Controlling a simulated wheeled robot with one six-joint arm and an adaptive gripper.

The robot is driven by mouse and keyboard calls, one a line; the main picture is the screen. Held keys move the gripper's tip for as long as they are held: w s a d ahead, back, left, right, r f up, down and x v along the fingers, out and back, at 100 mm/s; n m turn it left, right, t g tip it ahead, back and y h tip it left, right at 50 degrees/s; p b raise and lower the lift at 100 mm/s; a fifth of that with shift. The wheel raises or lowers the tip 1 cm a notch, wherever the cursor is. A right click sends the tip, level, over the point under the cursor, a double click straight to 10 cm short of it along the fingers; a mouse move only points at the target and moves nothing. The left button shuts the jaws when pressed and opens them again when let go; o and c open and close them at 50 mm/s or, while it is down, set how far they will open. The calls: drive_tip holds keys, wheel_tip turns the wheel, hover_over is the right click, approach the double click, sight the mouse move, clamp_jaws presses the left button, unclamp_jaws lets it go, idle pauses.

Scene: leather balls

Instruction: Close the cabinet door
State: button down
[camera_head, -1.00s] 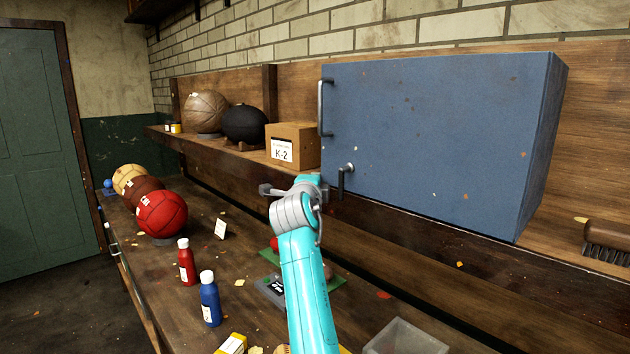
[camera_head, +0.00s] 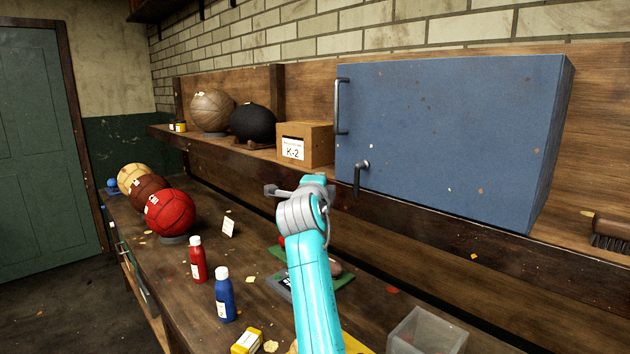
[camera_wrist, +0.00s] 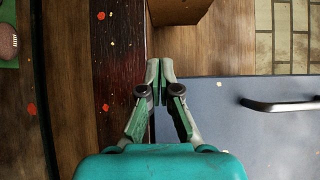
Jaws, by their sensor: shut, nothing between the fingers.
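The blue cabinet (camera_head: 450,140) stands on the wooden shelf, and its front door looks flush with the body, with no gap that I can make out.
The box marked K-2 (camera_head: 304,145) stands just left of the cabinet on the shelf. A black ball (camera_head: 253,122) and a brown ball (camera_head: 212,110) are further left. Bottles, a red ball (camera_head: 170,212) and a clear bin (camera_head: 428,332) occupy the bench below.

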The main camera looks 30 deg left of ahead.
drive_tip(key=s+a, duration=0.3)
drive_tip(key=s, duration=0.6)
drive_tip(key=shift+s+a, duration=0.2)
drive_tip(key=shift+a, duration=0.2)
